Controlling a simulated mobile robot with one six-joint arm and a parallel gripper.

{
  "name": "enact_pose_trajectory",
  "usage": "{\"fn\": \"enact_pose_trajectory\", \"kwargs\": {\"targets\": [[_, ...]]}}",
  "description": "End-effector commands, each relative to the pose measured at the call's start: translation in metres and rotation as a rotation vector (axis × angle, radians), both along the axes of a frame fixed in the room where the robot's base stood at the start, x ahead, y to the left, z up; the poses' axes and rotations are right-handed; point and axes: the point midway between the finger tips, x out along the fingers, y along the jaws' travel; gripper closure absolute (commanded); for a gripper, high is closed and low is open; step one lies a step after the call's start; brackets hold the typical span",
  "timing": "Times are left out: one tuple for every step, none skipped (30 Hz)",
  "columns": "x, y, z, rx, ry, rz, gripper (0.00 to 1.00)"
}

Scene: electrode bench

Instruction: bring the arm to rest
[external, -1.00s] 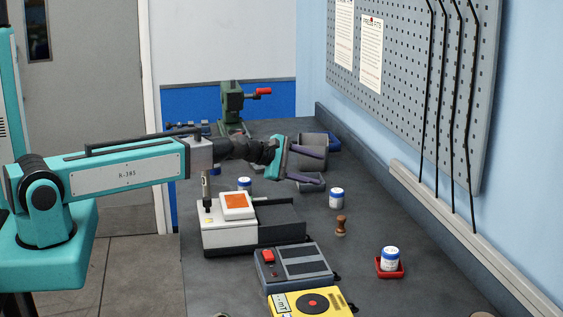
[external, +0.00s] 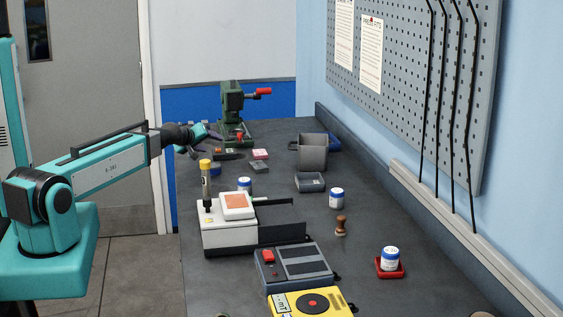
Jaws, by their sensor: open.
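My teal arm (external: 110,167) reaches from the left toward the bench's left edge. My gripper (external: 208,141) is at the end of the dark wrist, over the far left part of the bench. Its jaws are apart and I see nothing between them. It is above and behind a white instrument (external: 228,235) that holds an upright probe with a yellow cap (external: 205,166).
The grey bench (external: 350,270) carries a green press (external: 232,103), grey bins (external: 312,152), white jars (external: 336,197), a wooden stamp (external: 341,226), a grey device (external: 295,268) and a yellow device (external: 310,302). A jar stands in a red tray (external: 390,270). A pegboard (external: 430,80) hangs at right.

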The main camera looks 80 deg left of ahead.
Motion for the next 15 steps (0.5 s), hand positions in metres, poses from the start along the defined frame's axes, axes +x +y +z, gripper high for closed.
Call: {"fn": "enact_pose_trajectory", "kwargs": {"targets": [[-0.022,0.013,-0.002,0.03,0.053,0.013,0.47],[-0.034,0.02,-0.003,0.048,0.085,0.018,0.47],[-0.05,0.029,-0.005,0.073,0.13,0.023,0.47],[-0.062,0.035,-0.006,0.09,0.166,0.027,0.47],[-0.074,0.041,-0.008,0.105,0.199,0.032,0.47],[-0.091,0.049,-0.01,0.125,0.247,0.036,0.47],[-0.104,0.055,-0.011,0.14,0.285,0.039,0.47],[-0.116,0.06,-0.013,0.154,0.32,0.042,0.47],[-0.133,0.067,-0.014,0.171,0.368,0.047,0.47],[-0.146,0.071,-0.016,0.183,0.406,0.048,0.47],[-0.159,0.076,-0.017,0.195,0.444,0.052,0.47],[-0.177,0.082,-0.018,0.208,0.493,0.053,0.47],[-0.19,0.086,-0.02,0.218,0.531,0.056,0.47],[-0.203,0.09,-0.021,0.227,0.569,0.056,0.47],[-0.221,0.094,-0.023,0.237,0.62,0.058,0.47]]}}
